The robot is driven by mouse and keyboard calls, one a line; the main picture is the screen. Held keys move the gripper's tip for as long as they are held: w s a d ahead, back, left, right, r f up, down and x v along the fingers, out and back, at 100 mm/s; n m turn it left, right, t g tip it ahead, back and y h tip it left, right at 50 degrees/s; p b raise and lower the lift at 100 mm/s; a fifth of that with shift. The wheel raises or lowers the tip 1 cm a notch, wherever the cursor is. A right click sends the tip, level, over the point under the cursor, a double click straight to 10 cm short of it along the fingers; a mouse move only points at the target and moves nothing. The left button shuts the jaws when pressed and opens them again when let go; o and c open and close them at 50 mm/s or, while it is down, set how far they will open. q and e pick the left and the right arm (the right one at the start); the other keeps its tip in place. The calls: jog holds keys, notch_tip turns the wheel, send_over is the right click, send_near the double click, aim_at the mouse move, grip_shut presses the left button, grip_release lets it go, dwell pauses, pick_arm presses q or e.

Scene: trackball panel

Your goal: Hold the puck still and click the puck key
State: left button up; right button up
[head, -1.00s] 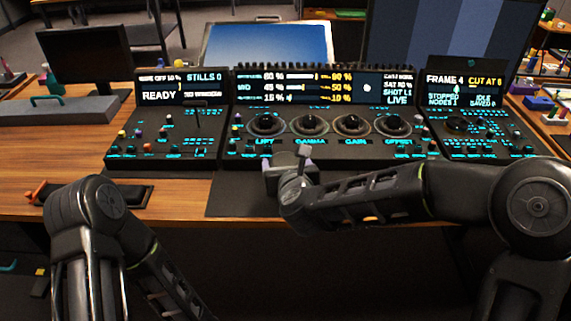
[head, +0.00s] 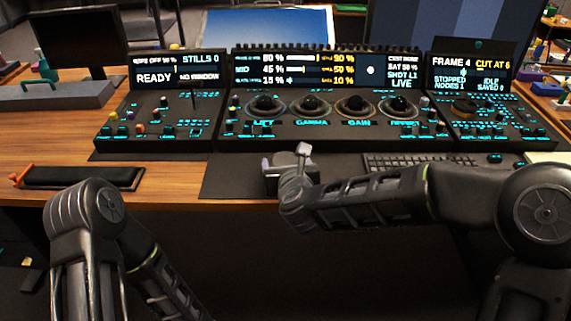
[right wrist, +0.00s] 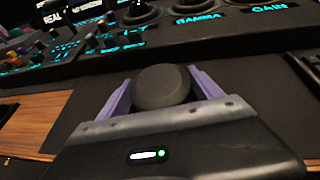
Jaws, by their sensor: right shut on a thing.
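In the right wrist view a dark round puck (right wrist: 162,87) stands between the two purple fingers of my right gripper (right wrist: 160,92). The gripper is shut on it, with a finger at each side. In the head view my right gripper (head: 284,162) is low over the dark mat (head: 228,178), in front of the middle of the trackball panel (head: 330,137). The puck is not clearly visible there. I cannot make out a puck key. My left arm shows at the lower left, but its gripper is out of view.
The panel has a row of trackballs (head: 267,105) and lit screens (head: 320,68). A keyboard (head: 420,163) lies to the right of my right gripper. A black pad with an orange end (head: 80,177) lies on the wooden table at the left. The mat left of the gripper is clear.

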pick_arm(q)
jog(key=shift+f+b, duration=0.4)
jog(key=shift+b, duration=0.05)
dwell(0.6)
dwell(0.4)
grip_shut()
dwell(1.0)
dwell(0.6)
